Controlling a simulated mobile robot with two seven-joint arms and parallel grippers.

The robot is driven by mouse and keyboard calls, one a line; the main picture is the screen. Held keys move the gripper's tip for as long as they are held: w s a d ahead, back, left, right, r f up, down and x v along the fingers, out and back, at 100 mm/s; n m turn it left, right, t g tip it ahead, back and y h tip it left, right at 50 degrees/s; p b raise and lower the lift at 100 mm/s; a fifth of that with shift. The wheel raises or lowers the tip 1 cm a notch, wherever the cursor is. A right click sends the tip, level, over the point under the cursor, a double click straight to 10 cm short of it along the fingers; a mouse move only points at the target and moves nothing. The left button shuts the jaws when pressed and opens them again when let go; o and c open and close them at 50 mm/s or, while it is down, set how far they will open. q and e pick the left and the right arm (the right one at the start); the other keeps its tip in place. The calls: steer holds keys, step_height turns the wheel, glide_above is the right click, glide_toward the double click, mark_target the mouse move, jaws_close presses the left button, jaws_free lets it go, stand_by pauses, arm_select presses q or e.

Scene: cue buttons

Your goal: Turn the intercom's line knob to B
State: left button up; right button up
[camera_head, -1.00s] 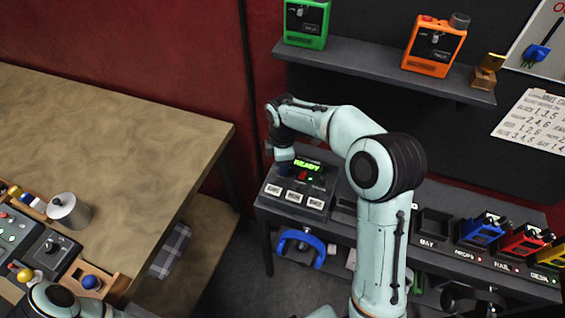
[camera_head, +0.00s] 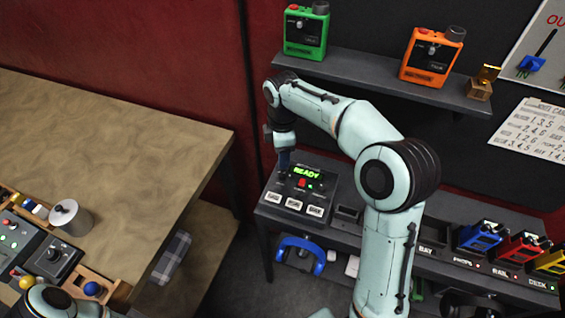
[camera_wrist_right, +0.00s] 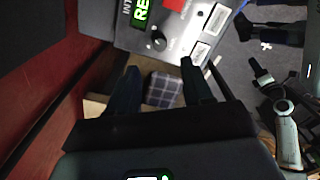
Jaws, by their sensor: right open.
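My right gripper (camera_head: 284,166) points down over the intercom's left side and hides the panel there. In the right wrist view, a round dark knob (camera_wrist_right: 158,40) sits beside the display, just beyond the fingertips of my open right gripper (camera_wrist_right: 160,67). The fingers look apart from the knob. Its pointer and letters are too small to read. My left gripper is out of view.
A shelf (camera_head: 380,76) with a green radio (camera_head: 305,32) and an orange radio (camera_head: 430,58) is above the bench. Blue, red and yellow devices stand to the right on the bench. A wooden table (camera_head: 110,130) is at left.

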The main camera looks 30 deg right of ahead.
step_height(320, 180, up, 5)
steer(key=shift+f+p, duration=0.15)
steer(key=shift+p, duration=0.15)
stand_by(0.4)
